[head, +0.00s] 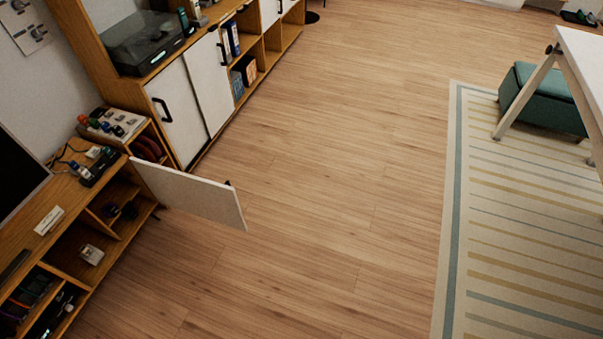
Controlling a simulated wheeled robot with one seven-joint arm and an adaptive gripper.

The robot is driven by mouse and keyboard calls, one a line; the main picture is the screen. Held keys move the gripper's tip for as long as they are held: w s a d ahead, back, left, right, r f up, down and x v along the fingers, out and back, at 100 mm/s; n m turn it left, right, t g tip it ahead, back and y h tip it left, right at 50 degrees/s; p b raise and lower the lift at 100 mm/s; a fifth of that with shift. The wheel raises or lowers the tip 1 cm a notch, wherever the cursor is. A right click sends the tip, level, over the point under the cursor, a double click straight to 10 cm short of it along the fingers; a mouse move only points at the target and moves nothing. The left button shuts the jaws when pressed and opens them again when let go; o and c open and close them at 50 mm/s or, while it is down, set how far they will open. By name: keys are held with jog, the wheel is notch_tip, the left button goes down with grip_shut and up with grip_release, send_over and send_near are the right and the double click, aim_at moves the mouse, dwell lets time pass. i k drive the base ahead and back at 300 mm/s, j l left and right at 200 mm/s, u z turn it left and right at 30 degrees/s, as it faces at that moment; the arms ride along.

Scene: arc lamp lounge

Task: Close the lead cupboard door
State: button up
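A white cupboard door (188,193) stands wide open at the left, jutting out over the floor from the right end of a low wooden cabinet (128,225). A small dark handle (228,183) shows at the door's free end. The open compartment beside it holds dark round items (122,211) and a small light-coloured item (92,254). No label shows which cupboard is the lead one; this is the only door seen standing open. My gripper is not in view.
A taller wooden cabinet with white doors (181,115) and a turntable (143,43) stands behind. Bare wood floor (320,190) is clear in the middle. A striped rug (520,230), a green ottoman (540,98) and a white table (585,60) are at the right.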

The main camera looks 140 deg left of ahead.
aim_at(202, 198)
jog(key=k+j+z, duration=0.1)
jog(key=z, duration=0.35)
jog(key=k+j+z, duration=0.1)
jog(key=z, duration=0.4)
jog(key=k+j+z, duration=0.15)
jog(key=z, duration=0.3)
jog(key=k+z, duration=0.15)
jog(key=z, duration=0.35)
jog(key=k+z, duration=0.15)
jog(key=z, duration=0.3)
jog(key=k+l+z, duration=0.25)
jog(key=k+z, duration=0.15)
jog(key=k+l+z, duration=0.8)
jog(key=l, duration=0.2)
jog(key=k+l+z, duration=0.4)
jog(key=l, duration=0.2)
jog(key=k+l, duration=0.1)
jog(key=l, duration=0.35)
jog(key=k+l, duration=0.1)
jog(key=l, duration=0.3)
jog(key=k+l, duration=0.1)
jog(key=l, duration=0.35)
jog(key=k+l, duration=0.1)
jog(key=l, duration=0.35)
jog(key=i+l+u, duration=0.5)
jog(key=i+l, duration=0.35)
jog(key=i, duration=0.05)
